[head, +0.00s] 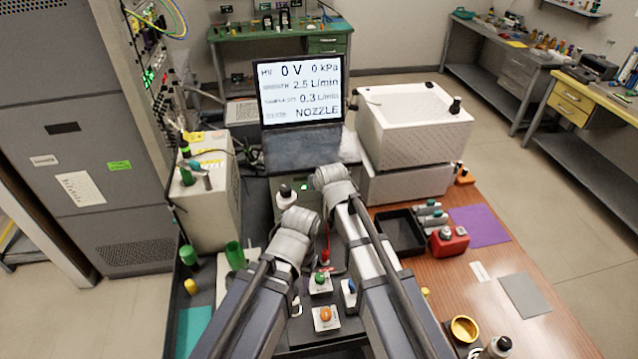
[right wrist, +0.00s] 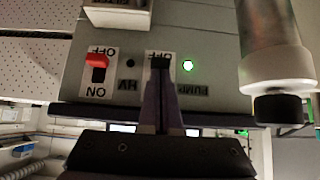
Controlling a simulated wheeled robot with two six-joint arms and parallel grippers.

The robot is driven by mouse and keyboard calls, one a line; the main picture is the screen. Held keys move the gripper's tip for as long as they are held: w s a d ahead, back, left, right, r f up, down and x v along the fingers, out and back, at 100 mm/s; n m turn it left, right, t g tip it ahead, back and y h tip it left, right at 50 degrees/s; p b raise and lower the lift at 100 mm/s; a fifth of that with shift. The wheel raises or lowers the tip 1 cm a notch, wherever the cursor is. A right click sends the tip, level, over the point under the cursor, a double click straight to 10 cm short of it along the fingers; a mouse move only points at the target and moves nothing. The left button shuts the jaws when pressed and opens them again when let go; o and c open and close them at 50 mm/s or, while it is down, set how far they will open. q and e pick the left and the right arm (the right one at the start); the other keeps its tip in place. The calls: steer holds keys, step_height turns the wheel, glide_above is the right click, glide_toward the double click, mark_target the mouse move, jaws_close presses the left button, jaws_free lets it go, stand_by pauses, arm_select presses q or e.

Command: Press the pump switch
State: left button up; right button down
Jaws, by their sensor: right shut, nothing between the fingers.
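In the right wrist view, which shows the labels upside down, a grey panel (right wrist: 215,25) carries a PUMP label and an HV label. The fingers of my right gripper (right wrist: 160,72) are shut with nothing between them. Their tips are at the OFF plate beside the PUMP label and cover most of the pump switch there; I cannot tell whether they touch it. A green lamp (right wrist: 188,66) glows beside the tips. The red HV switch (right wrist: 97,60) sits toward its OFF end. In the head view, my arms hide the panel front and both grippers' fingers.
A cylinder with a black cap (right wrist: 278,105) is close beside the fingers in the right wrist view. In the head view, a monitor (head: 300,92) reads 0 V, 0 kPa and 2.5 L/min. A white box (head: 415,115) stands right of it, and a black tray (head: 388,243) nearer.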

steer(key=p+v, duration=0.6)
steer(key=v, duration=0.4)
steer(key=shift+p, duration=0.35)
steer(key=shift+f, duration=0.1)
steer(key=s+d+f+n+g+h+b, duration=0.1)
steer(key=s+d+f+g+h+b, duration=0.2)
steer(key=s+f+g+b, duration=0.6)
steer(key=s+d+f+b, duration=0.1)
steer(key=s+f+b, duration=0.4)
steer(key=s+f, duration=0.6)
steer(key=shift+s+f+n, duration=0.2)
steer(key=shift+s+n, duration=0.1)
steer(key=shift+s, duration=1.35)
